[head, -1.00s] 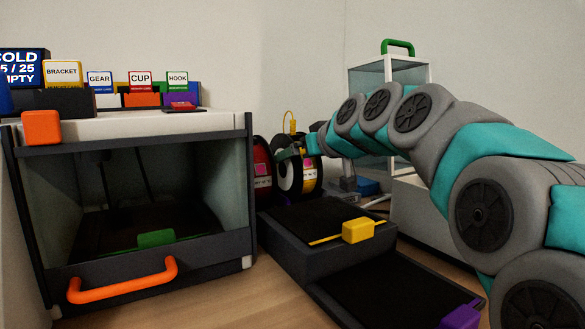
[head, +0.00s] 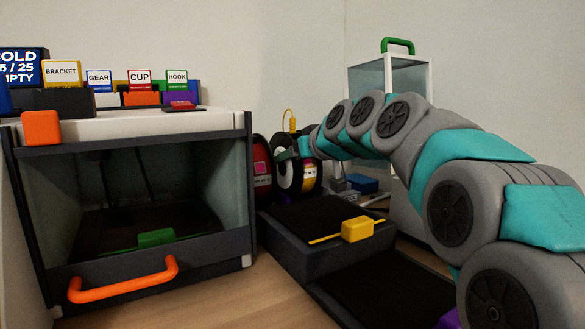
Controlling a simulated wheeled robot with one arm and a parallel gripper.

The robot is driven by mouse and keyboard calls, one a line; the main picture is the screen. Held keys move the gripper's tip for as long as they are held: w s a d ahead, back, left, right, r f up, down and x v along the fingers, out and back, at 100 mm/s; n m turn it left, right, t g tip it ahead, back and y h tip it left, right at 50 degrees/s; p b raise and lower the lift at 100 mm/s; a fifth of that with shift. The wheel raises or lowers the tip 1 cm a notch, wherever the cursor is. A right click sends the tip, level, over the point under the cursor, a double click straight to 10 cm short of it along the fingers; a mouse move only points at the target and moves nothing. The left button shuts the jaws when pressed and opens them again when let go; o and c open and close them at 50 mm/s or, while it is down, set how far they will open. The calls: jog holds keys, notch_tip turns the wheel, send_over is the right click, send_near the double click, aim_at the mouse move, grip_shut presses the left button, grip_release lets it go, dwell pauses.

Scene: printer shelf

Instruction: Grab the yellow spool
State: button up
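The yellow spool (head: 308,185) stands upright behind the dark trays, right of the printer. It has dark flanges, a white hub face and a band of yellow and pink on its side. My gripper (head: 287,155) is at the upper part of this spool, at the far end of my arm. It is small, dark and partly merged with the spool, so I cannot tell whether its fingers are apart, or whether they touch the spool.
A red spool (head: 261,168) stands just left, beside the printer (head: 130,248) with its orange handle (head: 124,283). Dark trays (head: 310,222), one with a yellow clip (head: 357,229), lie in front. A clear case (head: 412,75) with a green handle stands behind my arm.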

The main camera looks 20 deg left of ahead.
grip_shut()
jog(key=shift+r, duration=0.2)
dwell(0.3)
